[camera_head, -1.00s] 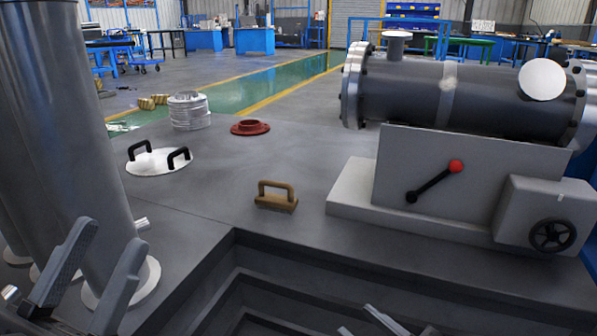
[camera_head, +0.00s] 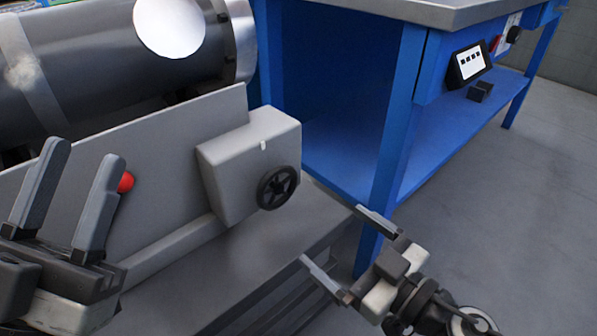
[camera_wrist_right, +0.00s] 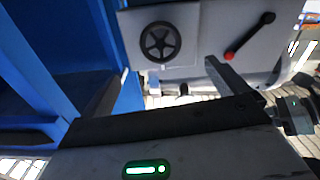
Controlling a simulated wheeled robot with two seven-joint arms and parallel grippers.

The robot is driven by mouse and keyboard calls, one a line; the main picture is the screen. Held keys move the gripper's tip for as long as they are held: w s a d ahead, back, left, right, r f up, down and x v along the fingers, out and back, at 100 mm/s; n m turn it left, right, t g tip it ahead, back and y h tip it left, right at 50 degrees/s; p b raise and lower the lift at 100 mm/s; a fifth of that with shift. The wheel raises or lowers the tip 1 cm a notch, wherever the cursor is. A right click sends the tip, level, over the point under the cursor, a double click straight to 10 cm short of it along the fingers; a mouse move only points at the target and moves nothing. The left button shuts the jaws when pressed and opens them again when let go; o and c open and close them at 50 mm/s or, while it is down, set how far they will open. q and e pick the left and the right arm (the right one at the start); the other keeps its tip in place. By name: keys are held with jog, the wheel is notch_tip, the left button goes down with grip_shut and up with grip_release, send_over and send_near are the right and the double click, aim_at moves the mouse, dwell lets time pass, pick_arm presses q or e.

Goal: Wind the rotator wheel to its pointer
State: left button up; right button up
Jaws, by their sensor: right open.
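The black spoked rotator wheel (camera_head: 278,188) is on the front of a light grey box (camera_head: 228,170) at the end of the shell's stand. A small white pointer mark (camera_head: 263,145) sits above it on the box. My right gripper (camera_head: 332,235) is open and empty, below and right of the wheel, apart from it. In the right wrist view the wheel (camera_wrist_right: 160,42) shows upside down, ahead of the open fingers. My left gripper (camera_head: 86,158) is open and empty at the left, in front of the stand. Which way the wheel is turned cannot be told.
A grey flanged shell (camera_head: 90,65) lies above the stand. A lever with a red knob (camera_head: 126,182) is partly hidden behind my left gripper; it shows in the wrist view (camera_wrist_right: 250,38). A blue workbench (camera_head: 390,100) stands close on the right. Floor at far right is clear.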

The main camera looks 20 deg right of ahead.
jog(key=w, duration=0.1)
jog(key=p, duration=0.3)
send_near(280, 192)
jog(key=w, duration=0.3)
jog(key=x, duration=0.6)
jog(key=shift+w+a, duration=0.1)
jog(key=shift+a, duration=0.4)
pick_arm(q)
jog(key=shift+w+a+f+n+g+y, duration=0.1)
jog(key=shift+w+f+n+g+y, duration=0.1)
jog(key=shift+f+n+y, duration=0.9)
jog(key=shift+w+a+f+n+g+y, duration=0.1)
jog(key=shift+w+f+n+g+y, duration=0.1)
jog(key=shift+f+n+y, duration=0.9)
jog(key=shift+w+f+n+g+y, duration=0.15)
jog(key=shift+f+n+y, duration=0.55)
jog(key=shift+n, duration=0.8)
pick_arm(e)
jog(key=shift+w+a, duration=0.3)
jog(key=shift+w, duration=0.35)
jog(key=c, duration=0.9)
